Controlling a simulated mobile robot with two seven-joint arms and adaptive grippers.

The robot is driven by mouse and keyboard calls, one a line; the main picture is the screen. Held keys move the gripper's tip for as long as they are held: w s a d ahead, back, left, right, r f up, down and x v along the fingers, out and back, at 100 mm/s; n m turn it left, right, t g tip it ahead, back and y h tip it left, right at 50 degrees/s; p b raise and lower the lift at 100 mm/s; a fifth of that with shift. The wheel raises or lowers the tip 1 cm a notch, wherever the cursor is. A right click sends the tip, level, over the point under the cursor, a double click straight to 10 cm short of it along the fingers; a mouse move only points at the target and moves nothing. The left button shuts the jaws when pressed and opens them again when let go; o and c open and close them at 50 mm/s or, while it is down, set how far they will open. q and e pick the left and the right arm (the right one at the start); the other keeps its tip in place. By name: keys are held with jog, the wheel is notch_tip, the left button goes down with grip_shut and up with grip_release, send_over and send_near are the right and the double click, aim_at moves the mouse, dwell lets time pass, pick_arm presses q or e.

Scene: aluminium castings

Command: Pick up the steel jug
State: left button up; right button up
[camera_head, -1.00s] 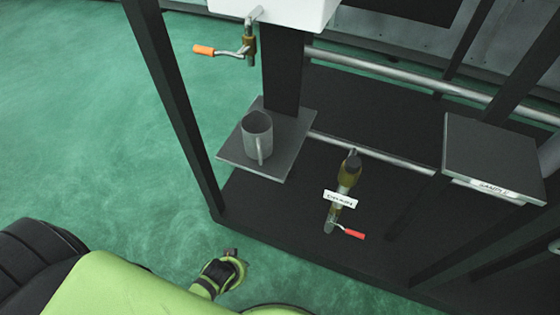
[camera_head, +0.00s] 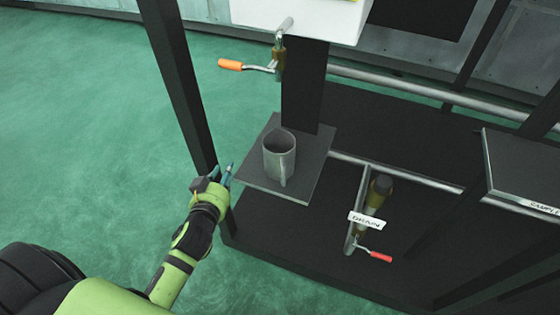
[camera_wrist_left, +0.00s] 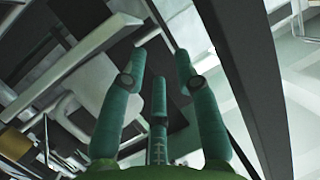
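The steel jug (camera_head: 279,155) is a grey, open-topped cup with its handle facing the front. It stands upright on a small dark shelf (camera_head: 310,185) in the head view. My left gripper (camera_head: 229,174) comes in from the lower left and is just left of the shelf, apart from the jug. In the left wrist view its teal fingers (camera_wrist_left: 159,75) are spread with nothing between them. My right gripper is not in view.
A tap with an orange handle (camera_head: 230,65) hangs above the jug from a white tank (camera_head: 300,18). A black post (camera_head: 180,85) stands behind my left gripper. A lower valve with a red handle (camera_head: 380,257) is right of the shelf. Green floor lies open at left.

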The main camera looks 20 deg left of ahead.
pick_arm(q)
jog(key=w+r+t+h, duration=0.1)
jog(key=w+r+m+t, duration=0.1)
jog(key=w+r+m+t+h, duration=0.1)
jog(key=r, duration=0.1)
jog(key=shift+d+t+h, duration=0.3)
jog(key=shift+d, duration=0.1)
jog(key=d+r+m+h, duration=0.1)
jog(key=d+m+h, duration=0.3)
jog(key=h, duration=0.2)
jog(key=m+g+h, duration=0.5)
jog(key=g+h, duration=0.2)
jog(key=h, duration=0.1)
send_near(283, 179)
jog(key=x, duration=1)
jog(key=shift+w+d, duration=0.15)
grip_shut()
